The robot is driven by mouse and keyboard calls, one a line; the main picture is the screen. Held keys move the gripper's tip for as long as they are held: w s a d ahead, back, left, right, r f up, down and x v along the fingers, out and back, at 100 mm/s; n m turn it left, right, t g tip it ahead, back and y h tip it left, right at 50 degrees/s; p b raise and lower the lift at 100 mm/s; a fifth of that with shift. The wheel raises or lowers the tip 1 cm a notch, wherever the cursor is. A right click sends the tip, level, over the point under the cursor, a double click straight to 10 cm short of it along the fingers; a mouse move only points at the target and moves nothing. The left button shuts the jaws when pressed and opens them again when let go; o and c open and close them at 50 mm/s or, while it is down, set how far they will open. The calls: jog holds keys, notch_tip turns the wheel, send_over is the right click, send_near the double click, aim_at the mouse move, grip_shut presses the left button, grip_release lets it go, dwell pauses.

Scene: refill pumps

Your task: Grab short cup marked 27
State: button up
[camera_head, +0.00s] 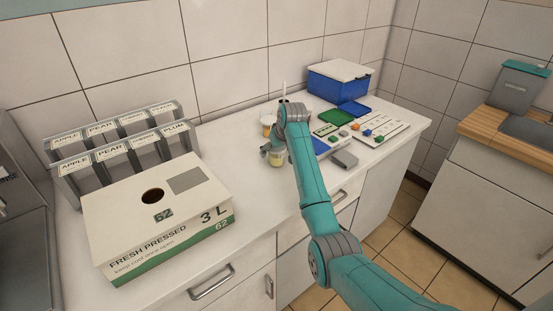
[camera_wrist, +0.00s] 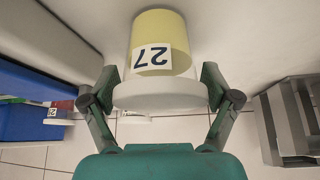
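The cup marked 27 (camera_wrist: 160,45) is pale yellow inside with a wide whitish rim, and it fills the middle of the wrist view. Its label appears upside down there. In the head view the cup (camera_head: 276,159) stands on the white counter, partly covered by my gripper. My gripper (camera_wrist: 160,85) has one finger on each side of the cup, close to its rim. Whether the fingers press on the cup or leave a small gap cannot be told. In the head view my gripper (camera_head: 272,150) is at the cup.
Another cup (camera_head: 267,120) with an orange band stands just behind. A juice box (camera_head: 130,250) and labelled dispensers (camera_head: 72,168) are at left. A blue bin (camera_head: 338,84), trays (camera_head: 334,116) and a grey block (camera_head: 345,159) lie to the right. The counter's front edge is near.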

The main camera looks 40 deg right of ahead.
jog(key=c, duration=0.8)
jog(key=shift+r, duration=0.1)
